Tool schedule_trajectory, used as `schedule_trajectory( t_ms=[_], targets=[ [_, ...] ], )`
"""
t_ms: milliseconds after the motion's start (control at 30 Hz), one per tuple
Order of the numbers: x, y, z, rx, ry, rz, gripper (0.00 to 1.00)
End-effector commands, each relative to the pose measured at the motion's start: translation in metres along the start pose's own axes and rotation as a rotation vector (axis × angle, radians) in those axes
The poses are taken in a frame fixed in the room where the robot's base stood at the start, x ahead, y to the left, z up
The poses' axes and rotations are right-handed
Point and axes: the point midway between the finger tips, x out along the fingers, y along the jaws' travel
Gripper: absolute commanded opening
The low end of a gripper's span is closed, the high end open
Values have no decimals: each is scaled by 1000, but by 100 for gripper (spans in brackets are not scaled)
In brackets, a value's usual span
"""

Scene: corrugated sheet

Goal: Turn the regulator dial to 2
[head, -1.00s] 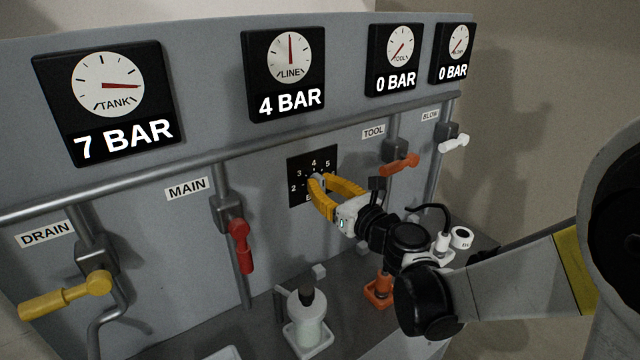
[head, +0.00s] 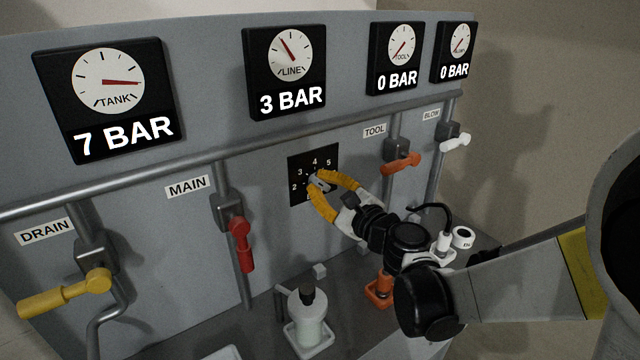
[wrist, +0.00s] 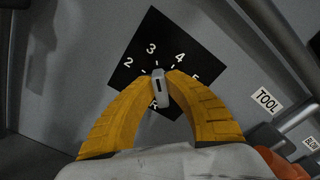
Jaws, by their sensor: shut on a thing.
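The regulator dial (head: 318,184) is a grey knob on a black plate (head: 299,160) with white numbers, on the grey panel. In the wrist view the knob (wrist: 159,88) stands between the yellow fingers of my gripper (wrist: 160,82), which are shut on its sides. My gripper also shows in the head view (head: 322,186), tilted around the knob. A dark mark on the knob points up, roughly between 3 and 4 in the wrist view. The plate's lower part is partly hidden by the fingers. The LINE gauge (head: 286,60) reads 3 BAR.
The TANK gauge (head: 104,90) reads 7 BAR; the TOOL gauge (head: 397,50) and BLOW gauge (head: 457,48) read 0 BAR. A red MAIN handle (head: 240,245), yellow DRAIN handle (head: 66,296) and orange TOOL handle (head: 402,163) stick out nearby. A bottle (head: 307,315) stands below.

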Motion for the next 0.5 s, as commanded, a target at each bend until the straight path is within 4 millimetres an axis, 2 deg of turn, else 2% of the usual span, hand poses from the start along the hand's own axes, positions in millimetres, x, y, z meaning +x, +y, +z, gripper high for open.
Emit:
schedule_trajectory(
  t_ms=[500],
  targets=[
    [0,2,-1,-475,1,-1,0]
  ],
)
